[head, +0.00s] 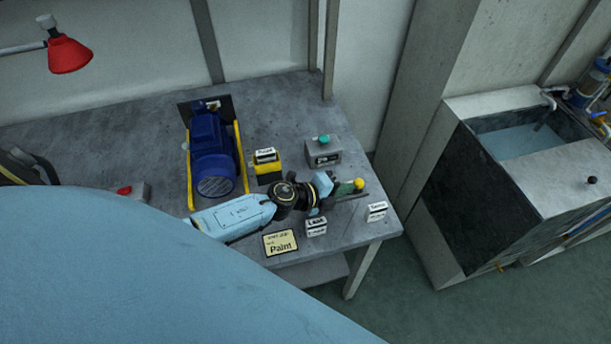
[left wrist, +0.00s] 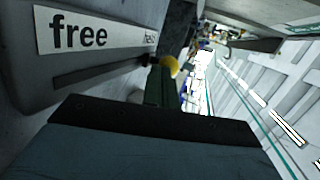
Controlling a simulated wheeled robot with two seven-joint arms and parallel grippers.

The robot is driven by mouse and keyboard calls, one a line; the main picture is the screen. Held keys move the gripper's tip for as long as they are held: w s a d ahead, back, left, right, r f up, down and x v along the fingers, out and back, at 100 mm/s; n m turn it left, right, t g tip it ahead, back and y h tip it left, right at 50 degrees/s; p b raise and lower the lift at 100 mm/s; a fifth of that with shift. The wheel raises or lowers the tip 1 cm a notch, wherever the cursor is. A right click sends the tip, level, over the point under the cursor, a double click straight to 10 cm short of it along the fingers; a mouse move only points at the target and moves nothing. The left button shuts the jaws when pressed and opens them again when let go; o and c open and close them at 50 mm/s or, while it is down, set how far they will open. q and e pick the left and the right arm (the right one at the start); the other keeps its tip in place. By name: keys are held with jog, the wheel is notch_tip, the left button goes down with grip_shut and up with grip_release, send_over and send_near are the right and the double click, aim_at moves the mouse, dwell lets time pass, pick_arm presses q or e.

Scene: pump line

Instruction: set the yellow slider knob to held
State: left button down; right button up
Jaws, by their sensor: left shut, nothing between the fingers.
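The yellow slider knob (head: 359,184) is near the right end of the workbench, just beyond the tips of my left gripper (head: 345,189). In the left wrist view the knob (left wrist: 170,66) sits close past the shut fingers (left wrist: 160,95); I cannot tell whether they touch it. A grey panel (left wrist: 25,90) there has a white label reading "free" (left wrist: 78,30) and a dark slot (left wrist: 105,70) running toward the knob. The knob is at the slot's end away from "free". A second word on the label is foreshortened and hard to read. My right gripper is not in view.
A blue pump (head: 212,150) stands on the grey workbench (head: 90,140). A yellow labelled block (head: 267,168), a grey box with a green button (head: 322,152) and a "Paint" sign (head: 281,243) are near my left arm. A sink (head: 520,140) stands to the right.

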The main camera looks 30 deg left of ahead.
pick_arm(q)
jog(key=shift+s+a+r, duration=0.15)
jog(key=shift+s+r, duration=0.1)
jog(key=shift+s, duration=0.05)
jog(key=p+v, duration=0.1)
jog(key=v, duration=1.1)
jog(key=shift+s+p, duration=0.25)
jog(key=shift+p, duration=0.05)
jog(key=shift+s+a, duration=0.1)
